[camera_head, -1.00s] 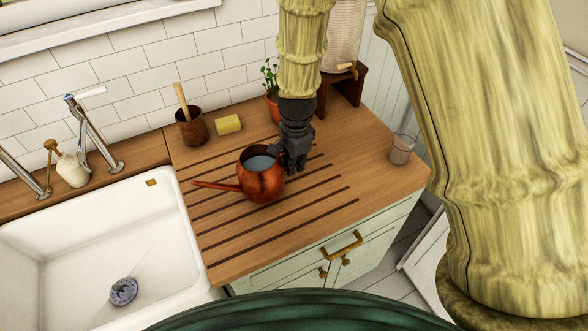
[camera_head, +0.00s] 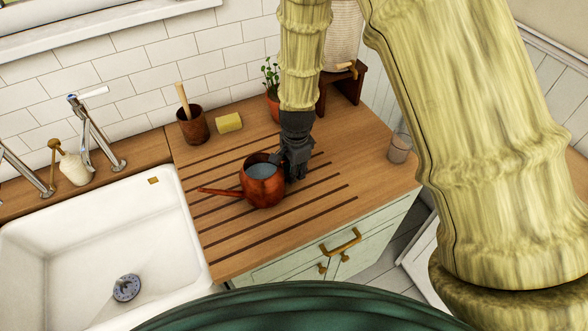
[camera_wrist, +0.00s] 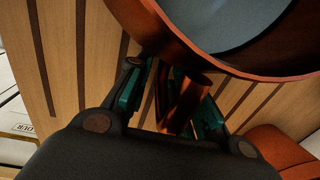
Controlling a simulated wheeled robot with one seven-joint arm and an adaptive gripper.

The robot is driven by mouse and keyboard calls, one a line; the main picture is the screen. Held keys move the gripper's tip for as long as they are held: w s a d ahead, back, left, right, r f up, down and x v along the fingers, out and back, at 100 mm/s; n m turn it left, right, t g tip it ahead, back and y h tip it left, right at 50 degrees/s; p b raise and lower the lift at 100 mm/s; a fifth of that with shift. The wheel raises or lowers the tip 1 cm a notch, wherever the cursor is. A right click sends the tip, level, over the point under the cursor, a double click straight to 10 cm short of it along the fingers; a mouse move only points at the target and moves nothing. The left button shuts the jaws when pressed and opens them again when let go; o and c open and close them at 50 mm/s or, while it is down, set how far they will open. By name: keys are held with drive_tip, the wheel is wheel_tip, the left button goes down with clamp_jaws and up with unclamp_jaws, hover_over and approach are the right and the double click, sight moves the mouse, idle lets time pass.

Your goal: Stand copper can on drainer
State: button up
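The copper can (camera_head: 264,184), a round pot with a long spout pointing left, is upright at the grooved wooden drainer (camera_head: 225,253). Its open top shows a grey-blue inside. My gripper (camera_head: 293,165) is at the can's right side, pointing down. In the wrist view, the can's rim (camera_wrist: 215,65) fills the top, and its copper handle (camera_wrist: 188,95) lies between the green-padded fingers of my gripper (camera_wrist: 172,98). The fingers appear closed on the handle, though the exact contact is partly hidden. The can's underside is hidden, so I cannot tell whether it touches the drainer.
A white sink (camera_head: 95,245) lies to the left. Behind stand a brown pot with a wooden handle (camera_head: 192,124), a yellow sponge (camera_head: 229,123) and a potted plant (camera_head: 272,105). A glass (camera_head: 399,149) stands at the right edge. The drainer's front is clear.

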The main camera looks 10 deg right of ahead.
drive_tip(key=shift+r, duration=0.1)
idle(0.3)
wheel_tip(320, 180, up, 12)
drive_tip(key=b, duration=0.3)
drive_tip(key=shift+s+b, duration=0.35)
drive_tip(key=shift+b, duration=0.05)
drive_tip(key=shift+d, duration=0.1)
idle(0.5)
